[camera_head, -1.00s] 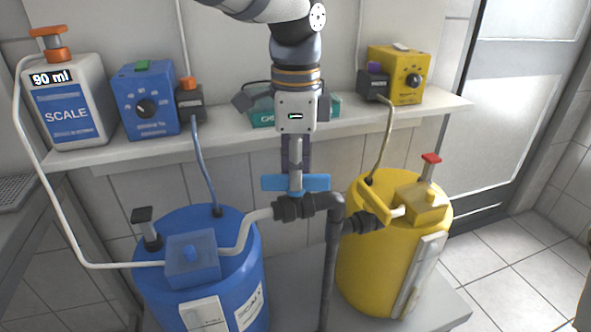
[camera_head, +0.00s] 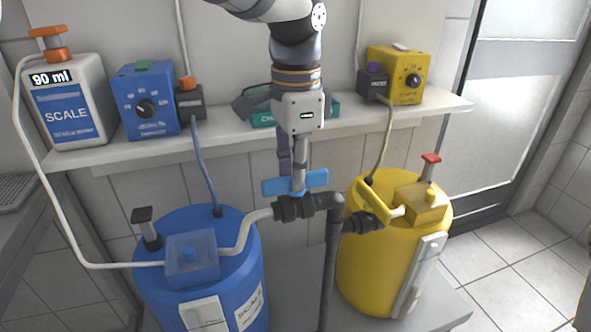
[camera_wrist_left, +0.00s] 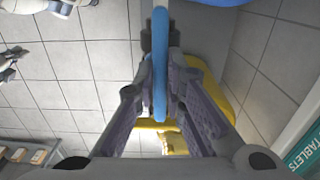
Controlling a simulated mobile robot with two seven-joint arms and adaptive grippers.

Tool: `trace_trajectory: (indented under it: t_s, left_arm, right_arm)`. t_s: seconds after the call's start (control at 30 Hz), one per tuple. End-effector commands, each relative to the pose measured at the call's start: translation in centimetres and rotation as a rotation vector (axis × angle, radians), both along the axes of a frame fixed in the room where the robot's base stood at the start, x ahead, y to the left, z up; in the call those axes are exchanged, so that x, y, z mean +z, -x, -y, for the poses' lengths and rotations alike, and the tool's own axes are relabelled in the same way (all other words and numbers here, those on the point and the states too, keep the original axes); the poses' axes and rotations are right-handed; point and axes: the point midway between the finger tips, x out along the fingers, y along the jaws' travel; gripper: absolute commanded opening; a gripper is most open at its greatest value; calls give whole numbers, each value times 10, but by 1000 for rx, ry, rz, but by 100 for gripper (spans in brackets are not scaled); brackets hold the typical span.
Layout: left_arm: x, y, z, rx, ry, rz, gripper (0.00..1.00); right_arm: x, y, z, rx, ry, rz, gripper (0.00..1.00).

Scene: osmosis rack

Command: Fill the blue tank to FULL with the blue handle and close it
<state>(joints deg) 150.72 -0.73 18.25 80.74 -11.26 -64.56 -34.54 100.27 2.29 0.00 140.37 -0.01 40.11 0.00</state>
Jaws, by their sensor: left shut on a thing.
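The blue handle (camera_head: 312,180) is a flat bar on top of the dark pipe valve (camera_head: 300,208) between the tanks. My left gripper (camera_head: 292,168) comes down from above and is shut on it. The left wrist view shows the blue handle (camera_wrist_left: 160,60) between the two dark fingers of my left gripper (camera_wrist_left: 157,92). The handle sits slightly askew to the pipe, its right end farther back. The blue tank (camera_head: 159,285) stands at lower left, with a white gauge (camera_head: 203,314) at its front, cut by the frame. Its level cannot be read. My right gripper is not in view.
The yellow tank (camera_head: 360,255) with a yellow handle (camera_head: 370,203) stands at right. A shelf (camera_head: 235,137) behind holds the SCALE canister (camera_head: 85,125) reading 90 ml, a blue pump (camera_head: 150,105) and a yellow pump (camera_head: 412,70). Pale and blue hoses hang around. Free floor lies at right.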

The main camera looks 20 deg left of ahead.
Motion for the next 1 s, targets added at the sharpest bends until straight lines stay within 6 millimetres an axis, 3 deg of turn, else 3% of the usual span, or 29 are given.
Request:
trace_trajectory:
  t_s: [0.13, 0.2, 0.27, 0.57, 0.67, 1.0]
  left_arm:
    - [0, 0, 0, 3, 1, -1, 0]
    - [0, 0, 0, 3, 1, -1, 22]
    - [0, 0, 0, 2, 1, -1, 31]
    - [2, 0, 0, 1, 1, 1, 31]
    - [18, -1, 0, 1, 2, 5, 31]
    - [103, -1, 0, 1, 2, 3, 31]
  right_arm:
    - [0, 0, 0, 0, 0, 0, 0]
    - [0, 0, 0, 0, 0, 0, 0]
    - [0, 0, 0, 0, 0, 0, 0]
    - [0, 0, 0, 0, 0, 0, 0]
    - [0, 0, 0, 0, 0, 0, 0]
    - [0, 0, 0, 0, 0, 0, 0]
